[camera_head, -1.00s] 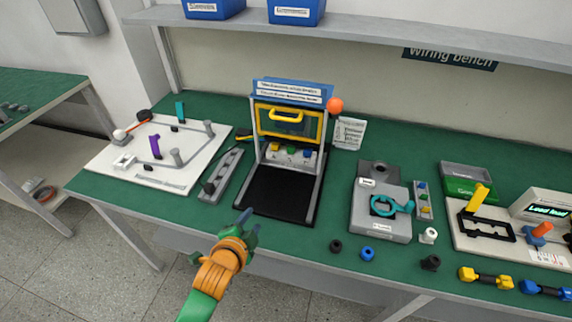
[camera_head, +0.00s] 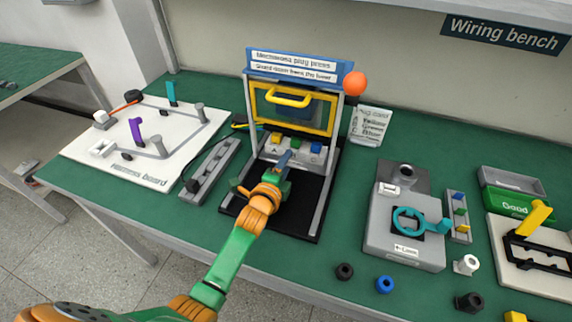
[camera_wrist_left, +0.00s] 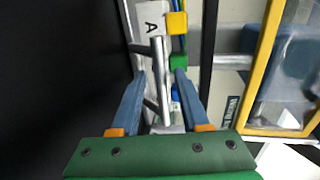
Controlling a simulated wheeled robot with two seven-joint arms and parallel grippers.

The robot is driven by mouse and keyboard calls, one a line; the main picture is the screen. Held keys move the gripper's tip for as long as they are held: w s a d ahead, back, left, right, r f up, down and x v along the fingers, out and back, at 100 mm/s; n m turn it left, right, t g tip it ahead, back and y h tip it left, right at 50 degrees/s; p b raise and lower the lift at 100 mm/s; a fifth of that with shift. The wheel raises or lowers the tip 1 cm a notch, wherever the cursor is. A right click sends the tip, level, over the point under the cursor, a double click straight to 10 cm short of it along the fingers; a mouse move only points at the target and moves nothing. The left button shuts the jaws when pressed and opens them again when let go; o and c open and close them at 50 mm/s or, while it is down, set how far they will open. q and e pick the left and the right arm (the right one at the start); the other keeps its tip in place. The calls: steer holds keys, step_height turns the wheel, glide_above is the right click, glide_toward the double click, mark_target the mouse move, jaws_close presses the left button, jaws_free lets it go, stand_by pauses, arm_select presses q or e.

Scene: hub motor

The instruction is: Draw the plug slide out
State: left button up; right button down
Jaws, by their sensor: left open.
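The plug press (camera_head: 262,62) stands on the bench with its yellow-framed guard (camera_head: 256,108) upright. The grey plug slide (camera_head: 316,158) sits inside, under the guard, with yellow, green and blue plugs along it. In the left wrist view its face with the letter A (camera_wrist_left: 151,22) shows, with a metal bar handle (camera_wrist_left: 158,60) in front. My left gripper (camera_head: 287,158) is at the press front, over the black base. In its wrist view, the open blue fingers (camera_wrist_left: 160,76) lie on either side of the bar, with gaps visible. My right gripper is not in view.
A grey plug strip (camera_head: 212,170) and a white harness board (camera_head: 90,158) lie to the left. A grey fixture with a teal handle (camera_head: 408,222) stands to the right. An orange ball (camera_head: 355,84) is at the press's upper right.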

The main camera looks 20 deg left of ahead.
arm_select(q)
steer(key=shift+s+r, duration=0.1)
steer(key=shift+s, duration=0.05)
steer(key=shift+c, duration=0.6)
jaws_close()
stand_by(0.7)
